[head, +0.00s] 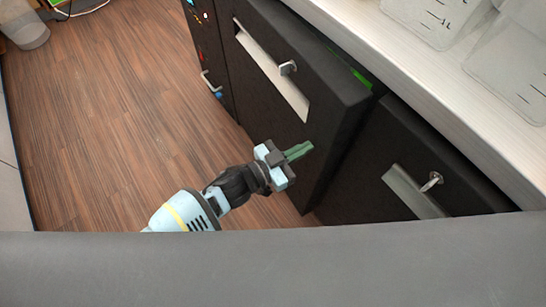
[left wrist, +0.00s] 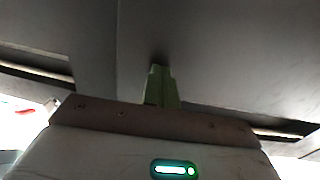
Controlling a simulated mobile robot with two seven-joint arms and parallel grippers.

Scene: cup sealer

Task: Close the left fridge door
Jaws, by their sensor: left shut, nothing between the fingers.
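The left fridge door (head: 335,100) is a dark panel with a pale recessed handle strip and a small metal lock. It stands ajar, its edge out in front of the right door, with a green strip showing in the gap. My left gripper (head: 300,151) is shut and empty, its green fingers at the lower front of this door. I cannot tell whether they touch it. In the left wrist view the closed fingers (left wrist: 160,85) point at the dark door face (left wrist: 210,50). My right gripper is not in view.
The right fridge door (head: 400,150) looks closed, with its own pale handle and lock. A light countertop (head: 400,65) above holds clear measuring containers (head: 425,18). Wooden floor (head: 110,120) lies open to the left. A grey surface crosses the bottom.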

